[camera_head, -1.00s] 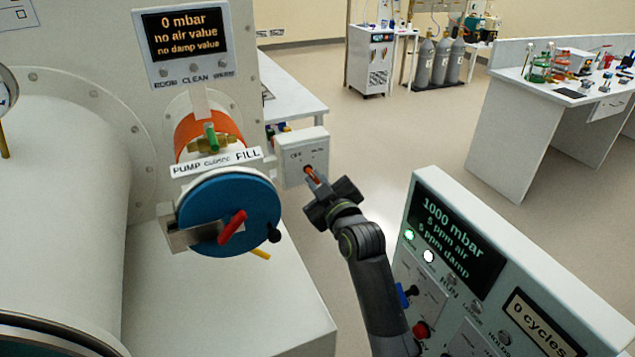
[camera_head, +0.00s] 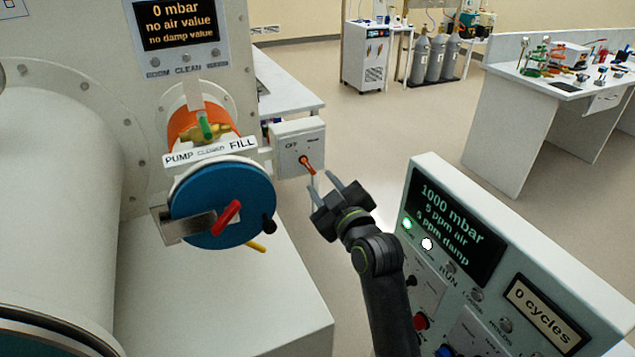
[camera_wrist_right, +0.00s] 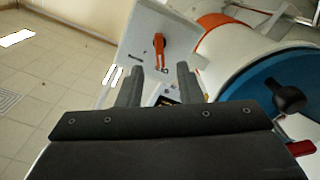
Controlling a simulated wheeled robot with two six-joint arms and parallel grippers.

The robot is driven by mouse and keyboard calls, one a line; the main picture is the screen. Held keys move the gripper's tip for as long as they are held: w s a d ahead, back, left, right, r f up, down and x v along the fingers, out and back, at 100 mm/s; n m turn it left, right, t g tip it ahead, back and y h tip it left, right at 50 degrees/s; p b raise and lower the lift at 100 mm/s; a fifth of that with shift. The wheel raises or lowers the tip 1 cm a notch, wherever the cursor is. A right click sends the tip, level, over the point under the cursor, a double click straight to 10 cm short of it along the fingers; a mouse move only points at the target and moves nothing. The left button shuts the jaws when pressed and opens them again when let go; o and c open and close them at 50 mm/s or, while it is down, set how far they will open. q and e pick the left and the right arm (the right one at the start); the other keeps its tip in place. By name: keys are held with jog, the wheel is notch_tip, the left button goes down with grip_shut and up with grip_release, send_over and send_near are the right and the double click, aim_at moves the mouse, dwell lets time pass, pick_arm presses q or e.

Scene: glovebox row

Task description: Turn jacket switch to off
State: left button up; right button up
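The jacket switch box (camera_head: 297,149) is a pale box beside the blue round door, with an "OFF" label at its left and another label at its right too small to read surely. Its orange lever (camera_head: 308,164) points down and to the right in the head view. My right gripper (camera_head: 325,182) is open and empty, just below and right of the lever, apart from it. In the right wrist view, the lever (camera_wrist_right: 159,45) stands beyond and between the two spread fingers (camera_wrist_right: 158,80). My left gripper is not in view.
The blue door (camera_head: 222,203) with its red handle (camera_head: 227,217) is left of the switch. A control panel (camera_head: 455,235) with displays, knobs and buttons stands close to the right of my right arm. Open floor lies behind the gripper.

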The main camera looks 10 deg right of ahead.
jog(key=shift+s+d, duration=0.15)
jog(key=shift+s, duration=0.8)
